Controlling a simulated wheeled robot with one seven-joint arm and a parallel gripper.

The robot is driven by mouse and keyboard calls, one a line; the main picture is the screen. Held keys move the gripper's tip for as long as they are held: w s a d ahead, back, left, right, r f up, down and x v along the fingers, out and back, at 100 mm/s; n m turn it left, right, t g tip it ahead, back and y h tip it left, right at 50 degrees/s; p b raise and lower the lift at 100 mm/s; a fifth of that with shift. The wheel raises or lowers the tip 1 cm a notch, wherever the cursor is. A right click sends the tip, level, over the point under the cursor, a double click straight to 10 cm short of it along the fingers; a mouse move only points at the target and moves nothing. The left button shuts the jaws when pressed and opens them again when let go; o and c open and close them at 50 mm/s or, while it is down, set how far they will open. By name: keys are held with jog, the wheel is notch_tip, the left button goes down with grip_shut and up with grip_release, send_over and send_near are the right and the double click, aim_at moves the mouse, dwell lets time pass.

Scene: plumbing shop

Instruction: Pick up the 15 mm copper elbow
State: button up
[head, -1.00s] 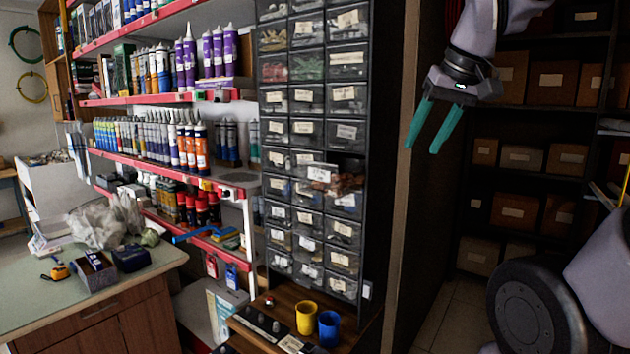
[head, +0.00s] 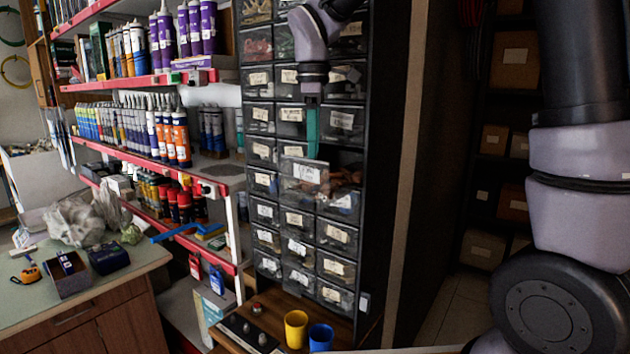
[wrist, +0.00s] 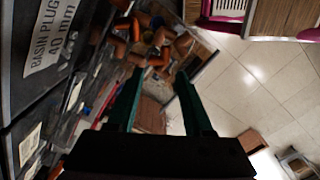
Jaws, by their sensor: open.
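Several copper-coloured fittings (head: 345,177) lie in a pulled-out drawer (head: 290,186) of the dark drawer cabinet. They also show in the wrist view (wrist: 158,50), heaped together, with some bent pieces among them. I cannot tell which is the 15 mm elbow. My gripper (head: 312,156) points down just above the open drawer, in front of the cabinet. In the wrist view my gripper (wrist: 160,73) has its two green fingers spread and nothing between them. The fingertips look close to the fittings; whether they touch any I cannot tell.
Closed labelled drawers surround the open one; a label reading "BASIN PLUG 40 mm" (wrist: 52,38) is close by. Below stand a yellow cup (head: 296,328) and a blue cup (head: 321,337). Shelves with red edges (head: 150,80) stand at left.

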jog(key=shift+a+f, duration=0.1)
jog(key=shift+f, duration=2.9)
grip_shut()
